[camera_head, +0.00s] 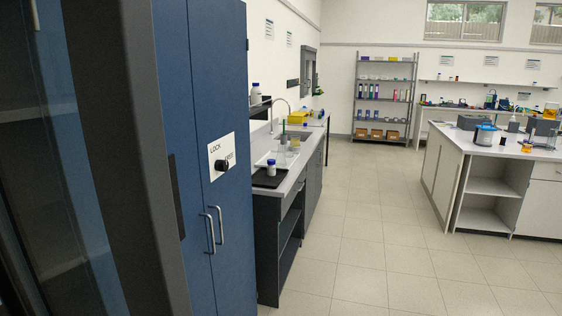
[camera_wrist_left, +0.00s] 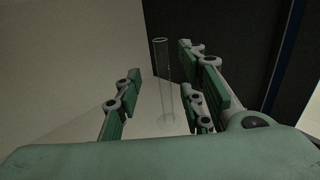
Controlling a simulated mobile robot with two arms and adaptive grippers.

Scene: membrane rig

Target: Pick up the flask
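My left gripper (camera_wrist_left: 160,88) is open in the left wrist view, its green-padded fingers spread apart. A tall, clear glass cylinder (camera_wrist_left: 163,85) with a round rim and a wider foot stands in the gap between the fingers as seen from the wrist. I cannot tell whether it is within their reach or beyond them, and no contact shows. In the head view, an orange vessel (camera_head: 551,110) that may be a flask stands on the right bench, too small to be sure. Neither gripper shows in the head view.
A tall blue cabinet (camera_head: 205,150) fills the head view's left side. The tiled floor (camera_head: 370,220) is clear. In the wrist view, a dark panel (camera_wrist_left: 225,45) stands behind the right fingers.

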